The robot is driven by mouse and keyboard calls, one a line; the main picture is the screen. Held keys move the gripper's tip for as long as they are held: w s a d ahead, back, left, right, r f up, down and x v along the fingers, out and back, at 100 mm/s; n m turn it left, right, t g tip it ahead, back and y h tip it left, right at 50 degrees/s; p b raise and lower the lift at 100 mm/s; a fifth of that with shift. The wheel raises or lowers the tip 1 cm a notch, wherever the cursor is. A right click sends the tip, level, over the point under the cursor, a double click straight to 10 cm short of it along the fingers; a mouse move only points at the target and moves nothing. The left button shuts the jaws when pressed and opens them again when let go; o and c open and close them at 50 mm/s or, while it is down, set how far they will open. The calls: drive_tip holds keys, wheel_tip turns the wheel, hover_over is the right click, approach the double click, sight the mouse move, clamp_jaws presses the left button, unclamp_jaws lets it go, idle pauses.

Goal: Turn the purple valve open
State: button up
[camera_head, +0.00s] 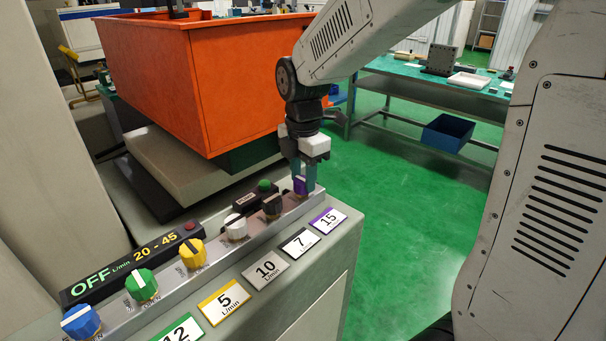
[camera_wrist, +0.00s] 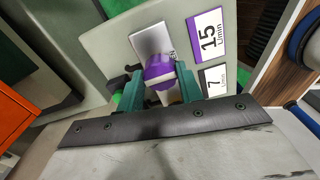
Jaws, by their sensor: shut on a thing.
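The purple valve (camera_head: 300,186) is the knob at the far right end of the valve row in the head view. Its label (camera_head: 328,221) reads 15 L/min. My gripper (camera_head: 304,180) points down over the purple valve, with a finger on each side of it. In the wrist view the purple valve (camera_wrist: 160,72) sits between the two green fingers (camera_wrist: 159,88), which are closed on it. A pale band shows on the knob. The fingers hide part of the valve, and I cannot tell its exact turn position.
Black (camera_head: 272,206), white (camera_head: 235,227), yellow (camera_head: 191,253), green (camera_head: 141,284) and blue (camera_head: 81,321) knobs stand to the left along the rail. A black display (camera_head: 130,268) reads OFF, 20 - 45 L/min. An orange tank (camera_head: 240,80) stands behind. Green floor is open at right.

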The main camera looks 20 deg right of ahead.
sight(304, 180)
drive_tip(key=o, duration=1)
wheel_tip(304, 180, up, 8)
drive_tip(key=shift+f, duration=0.1)
drive_tip(key=m, duration=0.2)
drive_tip(key=shift+s+f+m, duration=0.15)
drive_tip(key=shift+m, duration=0.15)
drive_tip(key=s+d+f+m+t, duration=0.1)
drive_tip(key=s+d+m, duration=0.2)
drive_tip(key=s+m, duration=1.5)
drive_tip(key=s, duration=0.5)
drive_tip(key=shift+s, duration=0.35)
